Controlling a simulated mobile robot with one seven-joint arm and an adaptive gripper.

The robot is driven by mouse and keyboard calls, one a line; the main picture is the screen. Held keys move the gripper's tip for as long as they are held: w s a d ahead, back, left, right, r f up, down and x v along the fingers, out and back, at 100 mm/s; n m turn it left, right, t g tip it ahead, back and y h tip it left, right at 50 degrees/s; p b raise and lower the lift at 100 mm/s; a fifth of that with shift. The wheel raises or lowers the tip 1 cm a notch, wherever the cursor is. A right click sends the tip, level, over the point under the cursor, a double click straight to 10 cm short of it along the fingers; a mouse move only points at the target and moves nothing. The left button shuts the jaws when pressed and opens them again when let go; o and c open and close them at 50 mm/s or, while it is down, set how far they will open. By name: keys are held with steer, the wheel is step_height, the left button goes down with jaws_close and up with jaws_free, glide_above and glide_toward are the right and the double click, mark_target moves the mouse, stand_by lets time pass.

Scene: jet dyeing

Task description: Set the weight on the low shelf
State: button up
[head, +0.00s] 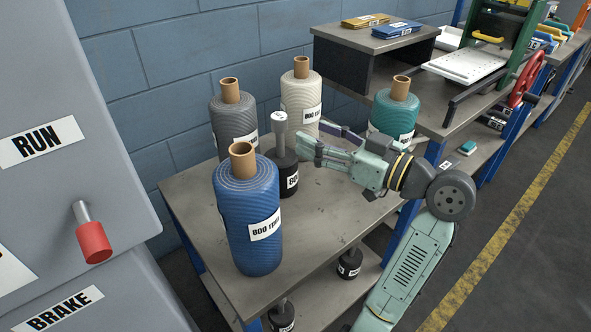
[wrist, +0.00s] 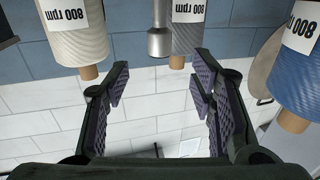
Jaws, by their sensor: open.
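A black weight (head: 287,181) with a grey upright handle (head: 279,136) stands on the table top among the yarn cones. In the wrist view, which is upside down, the handle (wrist: 160,30) shows ahead of and between the fingertips; the black body is out of sight. My gripper (head: 312,143) is open and empty, just right of the handle in the head view; its fingers also show in the wrist view (wrist: 161,75). The low shelf (head: 325,292) lies under the table top, with a black weight (head: 349,264) and another (head: 282,317) near its front.
Blue (head: 247,215), dark grey (head: 234,121), cream (head: 301,98) and teal (head: 394,113) cones crowd the table. The table's front right part (head: 320,215) is bare. A grey machine (head: 60,150) with a red-handled lever stands left; a press bench (head: 465,110) stands right.

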mark_target(285, 122)
steer(key=p+x, duration=0.2)
steer(key=x, duration=0.7)
steer(key=shift+w+a+p, duration=0.25)
steer(key=shift+a+p, duration=0.05)
steer(key=shift+p, duration=0.05)
jaws_close()
steer(key=shift+r, duration=0.1)
stand_by(0.6)
